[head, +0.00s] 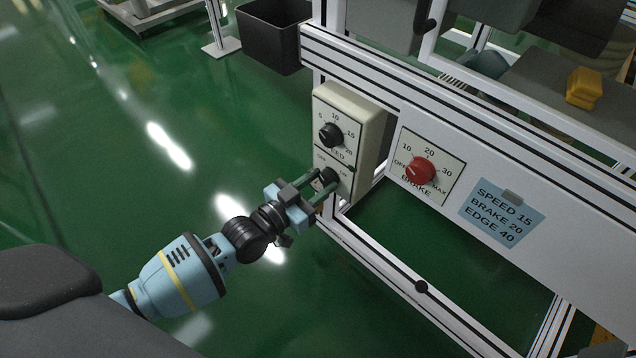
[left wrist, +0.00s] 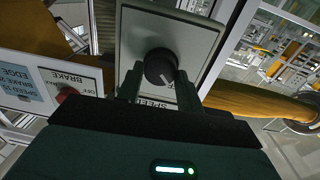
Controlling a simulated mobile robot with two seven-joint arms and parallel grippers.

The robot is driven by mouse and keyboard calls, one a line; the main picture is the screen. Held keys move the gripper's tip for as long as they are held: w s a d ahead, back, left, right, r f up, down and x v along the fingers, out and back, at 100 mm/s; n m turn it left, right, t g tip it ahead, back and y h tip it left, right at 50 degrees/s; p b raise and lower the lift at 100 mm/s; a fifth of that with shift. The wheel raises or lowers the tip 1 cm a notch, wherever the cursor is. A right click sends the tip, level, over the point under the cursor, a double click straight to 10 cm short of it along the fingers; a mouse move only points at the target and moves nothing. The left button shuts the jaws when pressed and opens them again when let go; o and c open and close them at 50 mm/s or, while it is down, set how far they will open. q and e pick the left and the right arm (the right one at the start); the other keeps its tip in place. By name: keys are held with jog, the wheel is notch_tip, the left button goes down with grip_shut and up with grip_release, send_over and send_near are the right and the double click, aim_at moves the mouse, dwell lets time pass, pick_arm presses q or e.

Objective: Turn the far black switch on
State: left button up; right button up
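The far cream control box (head: 370,125) carries an upper black SPEED knob (head: 331,134) and a lower black switch (head: 328,176) with small markings beside it. My left gripper (head: 322,187) is at the lower switch, its two green fingers apart. In the left wrist view, which is upside down, the black switch (left wrist: 160,66) shows between the tips of the open fingers, with narrow gaps. Its white mark points to the lower right of that picture. The fingers partly hide the switch plate. My right gripper is not in view.
A red BRAKE knob (head: 421,171) sits on the frame's panel right of the box. A blue note (head: 502,212) reads SPEED 15, BRAKE 20, EDGE 40. A dark bin (head: 272,40) stands behind. Open green floor (head: 110,150) lies to the left.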

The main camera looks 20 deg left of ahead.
pick_arm(q)
jog(key=c, duration=0.4)
jog(key=shift+o, duration=0.2)
